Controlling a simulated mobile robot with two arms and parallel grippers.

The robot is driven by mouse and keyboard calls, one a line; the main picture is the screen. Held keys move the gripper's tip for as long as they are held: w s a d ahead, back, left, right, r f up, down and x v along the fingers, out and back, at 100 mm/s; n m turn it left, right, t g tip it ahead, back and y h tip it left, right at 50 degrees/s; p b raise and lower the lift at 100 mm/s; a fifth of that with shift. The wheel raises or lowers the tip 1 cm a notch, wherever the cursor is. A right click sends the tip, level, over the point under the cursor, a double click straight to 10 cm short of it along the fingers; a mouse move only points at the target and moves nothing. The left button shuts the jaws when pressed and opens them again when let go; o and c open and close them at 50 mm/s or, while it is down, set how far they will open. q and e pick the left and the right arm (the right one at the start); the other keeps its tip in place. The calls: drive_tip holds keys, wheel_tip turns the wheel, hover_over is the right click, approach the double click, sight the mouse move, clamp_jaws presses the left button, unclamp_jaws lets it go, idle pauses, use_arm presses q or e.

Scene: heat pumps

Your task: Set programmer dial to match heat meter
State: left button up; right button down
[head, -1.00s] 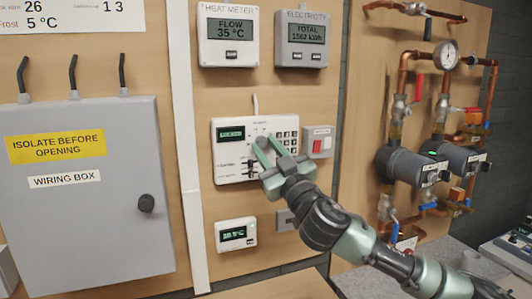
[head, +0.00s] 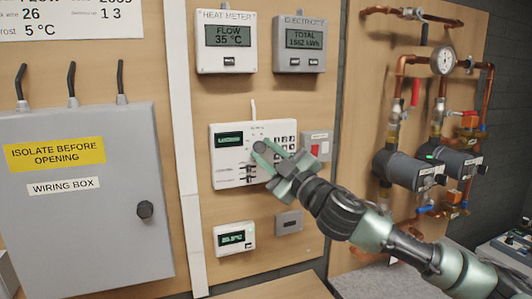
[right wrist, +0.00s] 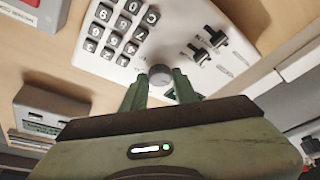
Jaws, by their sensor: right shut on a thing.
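The heat meter (head: 227,43) at the top of the board reads FLOW 35 °C. Below it is the white programmer (head: 222,176), with a small green-lit screen (head: 229,139) whose text is too small to read. My right gripper (head: 263,154) reaches the programmer from the lower right and hides part of its face. In the right wrist view, its fingers (right wrist: 161,82) are shut on the round grey dial (right wrist: 161,74), one on each side. The dial's setting cannot be read. My left gripper does not show.
The programmer's keypad (right wrist: 122,27) and lever switches (right wrist: 212,44) are close to the dial. A grey box with a red switch (head: 317,146) is just right of the programmer, and a small thermostat (head: 235,236) is below. The electricity meter (head: 300,43) is above right.

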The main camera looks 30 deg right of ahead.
drive_tip(key=c, duration=1.1)
unclamp_jaws()
drive_tip(key=shift+s+f+b, duration=0.4)
drive_tip(key=shift+s+b, duration=0.05)
drive_tip(key=shift+b, duration=0.2)
drive_tip(key=b+v, duration=0.6)
drive_tip(key=b, duration=0.2)
drive_tip(key=shift+s+r, duration=0.2)
drive_tip(key=shift+s, duration=0.25)
